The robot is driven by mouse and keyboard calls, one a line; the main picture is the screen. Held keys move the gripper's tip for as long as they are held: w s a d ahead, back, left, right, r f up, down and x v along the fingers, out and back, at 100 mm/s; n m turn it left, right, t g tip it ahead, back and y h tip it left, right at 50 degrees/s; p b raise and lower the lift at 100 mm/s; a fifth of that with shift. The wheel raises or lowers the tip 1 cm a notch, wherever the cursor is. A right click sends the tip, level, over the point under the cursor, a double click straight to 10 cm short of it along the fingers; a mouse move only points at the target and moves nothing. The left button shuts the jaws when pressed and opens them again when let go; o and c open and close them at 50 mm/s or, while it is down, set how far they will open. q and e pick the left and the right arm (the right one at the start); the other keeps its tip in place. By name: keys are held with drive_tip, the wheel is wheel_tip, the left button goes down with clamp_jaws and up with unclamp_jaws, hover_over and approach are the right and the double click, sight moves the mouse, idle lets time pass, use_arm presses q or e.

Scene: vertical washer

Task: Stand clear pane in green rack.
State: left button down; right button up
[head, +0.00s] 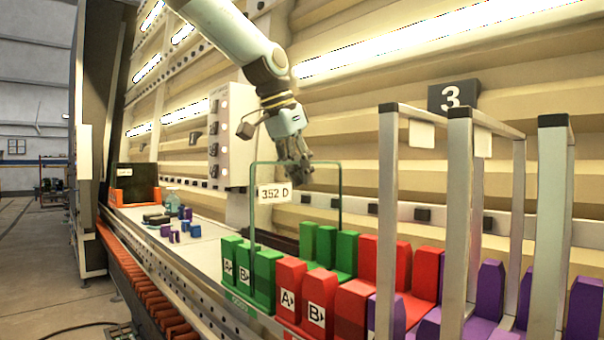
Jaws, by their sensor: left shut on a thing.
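The clear pane (320,208) is a thin sheet with dark green edges, standing upright in the middle of the head view. My left gripper (299,172) is shut on its upper part. A white tag reading 352 D shows at the pane's left side; I cannot tell whether it is fixed to the pane. The green rack (264,280), with upright green blocks marked A and B, is directly below. The pane's side edges run down to the level of the green blocks. Its bottom edge is hidden, so I cannot tell whether it is seated in a slot.
A red rack (289,289) stands right of the green one, with purple blocks (487,290) beyond. Tall pale frames (457,200) rise at the right. Small parts (178,232) and an orange-fronted bin (133,192) lie along the ledge at left. The washer wall is close behind.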

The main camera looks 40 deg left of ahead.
use_arm(q)
drive_tip(key=c, duration=1.4)
unclamp_jaws()
drive_tip(key=shift+r, duration=0.1)
drive_tip(key=v, duration=1.1)
drive_tip(key=shift+s+r, duration=0.2)
drive_tip(key=shift+r, duration=0.15)
drive_tip(key=shift+s+f, duration=0.1)
